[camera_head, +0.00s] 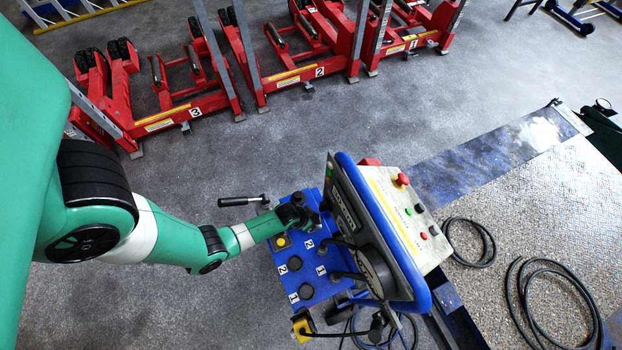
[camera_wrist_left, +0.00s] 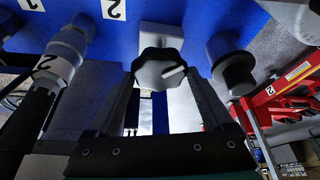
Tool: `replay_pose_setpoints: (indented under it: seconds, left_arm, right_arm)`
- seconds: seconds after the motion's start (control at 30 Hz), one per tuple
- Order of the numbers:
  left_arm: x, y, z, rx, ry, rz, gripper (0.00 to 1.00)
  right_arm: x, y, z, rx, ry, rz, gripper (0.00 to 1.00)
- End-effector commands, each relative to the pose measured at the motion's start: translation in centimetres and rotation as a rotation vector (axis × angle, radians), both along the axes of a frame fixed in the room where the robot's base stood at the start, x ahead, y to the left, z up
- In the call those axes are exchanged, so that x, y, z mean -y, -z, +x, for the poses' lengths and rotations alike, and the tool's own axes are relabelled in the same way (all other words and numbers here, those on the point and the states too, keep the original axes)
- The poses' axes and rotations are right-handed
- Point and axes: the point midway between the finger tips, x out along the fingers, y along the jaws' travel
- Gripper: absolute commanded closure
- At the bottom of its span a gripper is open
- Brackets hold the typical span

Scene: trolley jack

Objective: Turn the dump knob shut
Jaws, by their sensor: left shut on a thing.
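The dump knob (camera_wrist_left: 160,68) is a dark, lobed knob with a pale line on its face, on a blue panel (camera_wrist_left: 200,18) in the left wrist view. My left gripper (camera_wrist_left: 163,88) has one finger on each side of it and is shut on it. In the head view my left gripper (camera_head: 290,214) reaches in from the left to the far end of the blue panel (camera_head: 315,262); the knob is hard to make out there behind dark parts. My right gripper is in neither view.
A control box (camera_head: 405,215) with red and green buttons stands close right of my gripper. A black-handled lever (camera_head: 240,201) sticks out left. Red jacks (camera_head: 290,75) stand behind; cables (camera_head: 545,300) lie right.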

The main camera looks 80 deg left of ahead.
Motion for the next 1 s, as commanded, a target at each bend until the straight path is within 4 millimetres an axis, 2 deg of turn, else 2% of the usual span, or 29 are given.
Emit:
replay_pose_setpoints:
  seconds: [0.4,0.93,0.97,1.0]
  left_arm:
    - [-0.11,0.06,-0.11,-0.002,0.210,0.000,0.71]
    - [-0.10,0.10,-0.14,-0.004,0.241,0.000,0.71]
    - [-0.09,0.10,-0.13,-0.004,0.241,0.000,0.10]
    - [-0.10,0.09,-0.12,-0.004,0.241,0.000,0.03]
  right_arm:
    - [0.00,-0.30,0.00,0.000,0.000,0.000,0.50]
    - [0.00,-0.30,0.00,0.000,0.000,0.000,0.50]
    - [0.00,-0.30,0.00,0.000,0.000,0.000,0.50]
    - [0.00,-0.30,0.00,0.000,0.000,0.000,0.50]
